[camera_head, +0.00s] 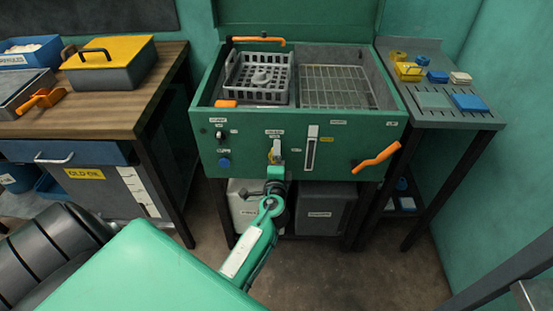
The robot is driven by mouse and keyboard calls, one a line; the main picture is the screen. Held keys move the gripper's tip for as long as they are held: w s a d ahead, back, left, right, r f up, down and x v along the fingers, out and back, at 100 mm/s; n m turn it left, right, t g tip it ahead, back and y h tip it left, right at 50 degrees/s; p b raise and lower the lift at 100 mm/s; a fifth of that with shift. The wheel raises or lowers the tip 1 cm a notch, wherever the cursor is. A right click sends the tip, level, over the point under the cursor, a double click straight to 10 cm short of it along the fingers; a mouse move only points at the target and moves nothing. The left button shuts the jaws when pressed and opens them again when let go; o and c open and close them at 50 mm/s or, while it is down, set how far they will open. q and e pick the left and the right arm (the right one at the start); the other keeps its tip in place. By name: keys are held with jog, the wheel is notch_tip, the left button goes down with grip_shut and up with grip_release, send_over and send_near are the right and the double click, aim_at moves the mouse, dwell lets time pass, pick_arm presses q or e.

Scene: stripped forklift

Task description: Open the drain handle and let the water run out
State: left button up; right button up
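A green parts-washing cabinet (345,160) stands in the middle, with an open basin on top. An orange lever handle (376,156) slants up to the right on the right side of its front panel. A small yellow and white fitting (274,152) sits near the panel's middle. The labels are too small to read, so I cannot tell which one is the drain handle. My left gripper (276,168) is at or just in front of the middle fitting; its fingers are too small and hidden to judge. No water is seen running. My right gripper is not in view.
A grey basket (258,78) and a wire rack (335,87) lie in the basin. Two bins (326,212) stand below the cabinet. A wooden workbench (120,90) is at left, a grey side table (460,116) at right. The floor (380,270) in front is clear.

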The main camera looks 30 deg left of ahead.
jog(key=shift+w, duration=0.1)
pick_arm(q)
jog(key=o, duration=0.9)
jog(key=shift+c, duration=0.2)
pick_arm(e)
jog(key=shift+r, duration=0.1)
pick_arm(q)
jog(key=b+v, duration=0.2)
jog(key=v, duration=1.1)
jog(key=shift+s+d, duration=0.2)
jog(key=shift+s, duration=0.15)
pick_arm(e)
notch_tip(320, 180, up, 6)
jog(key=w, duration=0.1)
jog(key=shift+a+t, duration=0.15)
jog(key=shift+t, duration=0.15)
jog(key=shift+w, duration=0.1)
